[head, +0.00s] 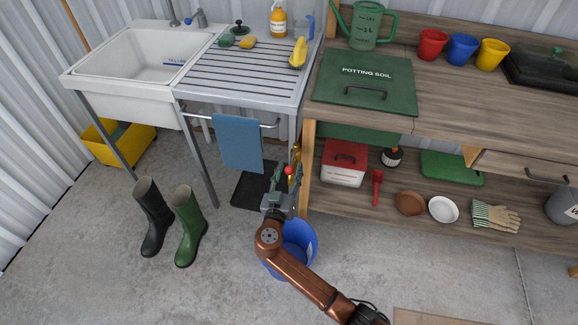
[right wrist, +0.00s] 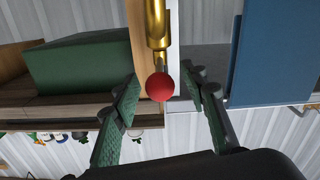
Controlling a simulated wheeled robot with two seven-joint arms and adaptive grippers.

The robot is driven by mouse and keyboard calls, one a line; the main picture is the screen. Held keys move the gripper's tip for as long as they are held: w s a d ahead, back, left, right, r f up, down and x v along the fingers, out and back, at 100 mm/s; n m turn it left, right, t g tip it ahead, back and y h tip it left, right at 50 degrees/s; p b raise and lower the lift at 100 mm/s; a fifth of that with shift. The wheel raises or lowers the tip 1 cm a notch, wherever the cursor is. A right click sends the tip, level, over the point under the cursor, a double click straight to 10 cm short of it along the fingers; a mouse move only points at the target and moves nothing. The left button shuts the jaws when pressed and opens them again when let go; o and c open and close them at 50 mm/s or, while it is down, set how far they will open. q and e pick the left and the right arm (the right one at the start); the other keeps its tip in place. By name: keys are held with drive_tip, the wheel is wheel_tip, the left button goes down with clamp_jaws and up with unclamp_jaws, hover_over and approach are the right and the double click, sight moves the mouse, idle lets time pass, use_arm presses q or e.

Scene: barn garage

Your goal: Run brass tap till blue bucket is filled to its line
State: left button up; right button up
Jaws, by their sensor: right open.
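The brass tap (head: 297,155) stands at the wooden bench's left leg. In the right wrist view the brass tap (right wrist: 157,24) comes down from the top, with a round red knob (right wrist: 160,87) at its end. My right gripper (head: 283,174) is open, its green-padded fingers on either side of the knob with gaps showing. It also shows in the right wrist view (right wrist: 160,90). The blue bucket (head: 304,238) stands on the floor below, partly hidden by my right arm. Its line and the water level cannot be made out. My left gripper is out of view.
A blue towel (head: 240,143) hangs from the sink's rail, left of the tap. A black mat (head: 249,187) lies under the drainer. Green (head: 188,225) and black (head: 152,215) boots stand left. A red-and-white box (head: 343,163) sits on the bench's lower shelf, close right of the gripper.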

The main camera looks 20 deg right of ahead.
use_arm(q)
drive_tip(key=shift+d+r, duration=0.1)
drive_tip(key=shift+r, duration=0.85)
use_arm(e)
drive_tip(key=shift+x, duration=1.05)
clamp_jaws()
